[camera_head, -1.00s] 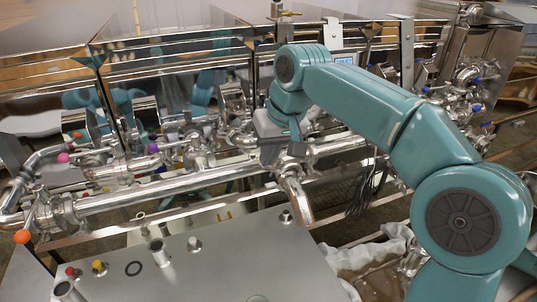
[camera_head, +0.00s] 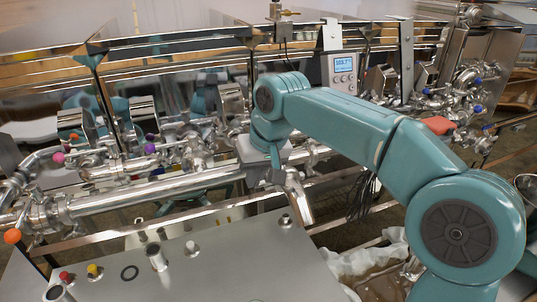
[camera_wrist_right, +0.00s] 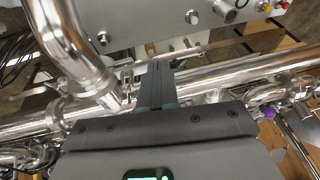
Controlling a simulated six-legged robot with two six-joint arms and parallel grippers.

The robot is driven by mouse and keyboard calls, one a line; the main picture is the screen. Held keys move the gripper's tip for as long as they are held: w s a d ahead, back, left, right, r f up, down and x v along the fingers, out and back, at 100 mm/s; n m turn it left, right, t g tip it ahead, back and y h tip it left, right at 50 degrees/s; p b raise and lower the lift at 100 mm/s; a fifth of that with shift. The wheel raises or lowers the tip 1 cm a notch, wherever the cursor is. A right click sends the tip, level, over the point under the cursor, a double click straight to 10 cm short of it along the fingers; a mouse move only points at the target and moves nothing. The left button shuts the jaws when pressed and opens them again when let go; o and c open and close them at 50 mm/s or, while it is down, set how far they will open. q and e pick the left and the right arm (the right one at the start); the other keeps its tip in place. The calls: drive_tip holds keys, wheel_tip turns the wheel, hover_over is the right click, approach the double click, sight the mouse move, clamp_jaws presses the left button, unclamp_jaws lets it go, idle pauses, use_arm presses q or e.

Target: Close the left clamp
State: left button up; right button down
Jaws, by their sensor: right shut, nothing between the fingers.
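My right gripper (camera_head: 274,160) is at the long steel pipe (camera_head: 150,188), close to the bent spout (camera_head: 298,195), partly hidden by its own wrist in the head view. In the right wrist view its dark fingers (camera_wrist_right: 157,84) are together and empty, pointing across the pipe (camera_wrist_right: 225,78) just beside the elbow (camera_wrist_right: 75,45). A ring-like clamp joint (camera_head: 52,212) is on the pipe at the far left of the head view, far from the gripper. I cannot tell which fitting is the left clamp, or whether it is open. My left gripper does not show.
A grey metal top (camera_head: 200,265) with short stubs and knobs lies in front of the pipe. Valves with coloured ball handles, such as the orange one (camera_head: 12,236), crowd the left. A display box (camera_head: 343,72) hangs behind my arm. A tangle of valves (camera_head: 470,95) is at the right.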

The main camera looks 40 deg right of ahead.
drive_tip(key=s+a+r+p, duration=0.2)
drive_tip(key=a+r+p, duration=0.1)
drive_tip(key=r, duration=1)
drive_tip(key=shift+s+p, duration=0.15)
drive_tip(key=shift+p, duration=0.5)
drive_tip(key=shift+a, duration=0.15)
